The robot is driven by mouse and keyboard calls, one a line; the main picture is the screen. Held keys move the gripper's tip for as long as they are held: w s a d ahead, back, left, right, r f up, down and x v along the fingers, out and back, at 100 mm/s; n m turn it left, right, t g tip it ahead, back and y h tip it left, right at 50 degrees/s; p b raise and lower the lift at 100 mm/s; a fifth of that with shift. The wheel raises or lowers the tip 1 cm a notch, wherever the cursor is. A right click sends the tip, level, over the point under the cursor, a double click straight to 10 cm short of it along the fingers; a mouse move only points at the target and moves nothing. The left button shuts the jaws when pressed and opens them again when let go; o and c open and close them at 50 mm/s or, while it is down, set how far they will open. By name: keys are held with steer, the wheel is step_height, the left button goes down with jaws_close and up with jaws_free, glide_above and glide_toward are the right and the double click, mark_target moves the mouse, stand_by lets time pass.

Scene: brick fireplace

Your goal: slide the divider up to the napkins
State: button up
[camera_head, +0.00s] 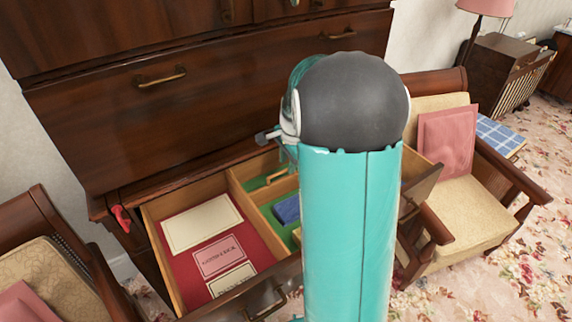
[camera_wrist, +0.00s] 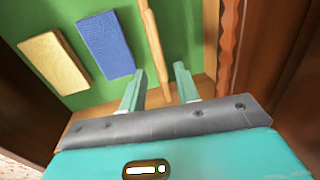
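In the wrist view, the divider (camera_wrist: 151,45) is a narrow wooden strip across the green drawer floor. A blue folded bundle (camera_wrist: 105,45) and a cream one (camera_wrist: 54,62), apparently the napkins, lie to its left, with a green gap between blue bundle and divider. My gripper (camera_wrist: 159,70) is open, its fingers apart on either side of the divider's near part; contact cannot be told. In the head view the blue bundle (camera_head: 287,209) shows in the green compartment, and a piece of the divider (camera_head: 277,176) appears behind it.
The open drawer (camera_head: 162,245) has a red-lined left compartment with cards (camera_head: 220,257), separated by a wooden partition (camera_head: 242,198). The dark cabinet front (camera_head: 130,120) rises behind. Armchairs stand on both sides, the right one (camera_head: 470,200) close to the drawer.

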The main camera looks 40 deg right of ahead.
steer(key=shift+w+a+f, duration=0.1)
steer(key=shift+w+f, duration=0.15)
steer(key=shift+f, duration=0.65)
jaws_close()
steer(key=s, duration=1.1)
steer(key=shift+a, duration=0.35)
jaws_free()
steer(key=shift+r, duration=0.1)
step_height(320, 180, up, 13)
steer(key=s, duration=0.2)
steer(key=shift+s+r, duration=0.2)
steer(key=shift+s, duration=0.2)
